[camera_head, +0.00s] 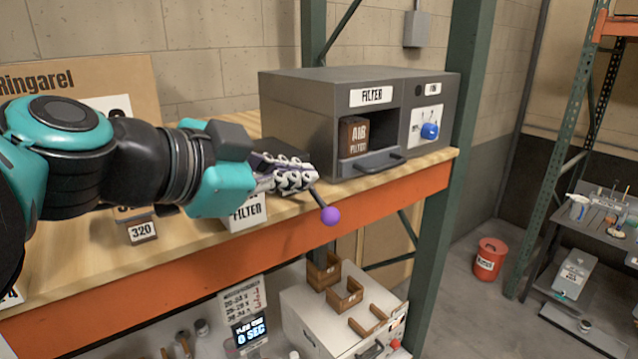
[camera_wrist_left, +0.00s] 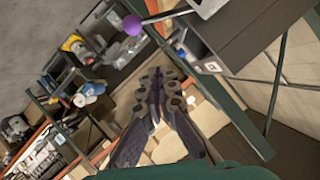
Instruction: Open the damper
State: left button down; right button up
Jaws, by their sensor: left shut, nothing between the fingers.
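A rod with a purple ball knob (camera_head: 331,215), which looks like the damper's lever, sticks out past the front edge of the wooden shelf. Its other end is hidden behind my left gripper in the head view. The knob also shows in the left wrist view (camera_wrist_left: 132,25), with the rod running right toward a dark box. My left gripper (camera_head: 312,178) is shut and empty, just above and left of the knob. In the left wrist view its closed fingers (camera_wrist_left: 165,80) lie below the rod, with a visible gap. My right gripper is in neither view.
A grey filter machine (camera_head: 290,90) stands right of the gripper, with a brown air filter box (camera_head: 352,137) inside and a blue knob (camera_head: 429,131). A white filter sign (camera_head: 249,212) is below my gripper. A green post (camera_head: 462,120) bounds the shelf's right end.

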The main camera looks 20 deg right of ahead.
pick_arm(q)
jog(key=w+a+f+n+y+b, duration=0.1)
jog(key=a+f+n+y+b, duration=0.2)
jog(key=f+b, duration=0.75)
jog(key=a+f+n+b, duration=0.3)
jog(key=a+f, duration=0.3)
jog(key=f, duration=1.2)
jog(key=w+a+f+n+y+b, duration=0.15)
jog(key=a+f+b, duration=0.35)
jog(key=f, duration=0.9)
jog(key=s+a+f+n+y+b, duration=0.2)
jog(key=a+f+n+b, duration=0.1)
jog(key=f, duration=1)
jog(key=s+a+f+n+y+b, duration=0.2)
jog(key=a+f+n+b, duration=0.2)
jog(key=f+b, duration=0.4)
jog(key=s+a+f+n+y+b, duration=0.2)
jog(key=a+f+b, duration=0.3)
jog(key=f, duration=1.3)
jog(key=shift+s+a+f+n+g+y+b, duration=0.15)
jog(key=shift+s+a+n+g+y+b, duration=0.15)
jog(key=shift+a+n, duration=0.3)
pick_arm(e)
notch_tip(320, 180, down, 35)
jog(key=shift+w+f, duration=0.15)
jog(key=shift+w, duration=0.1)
pick_arm(q)
jog(key=shift+d, duration=0.15)
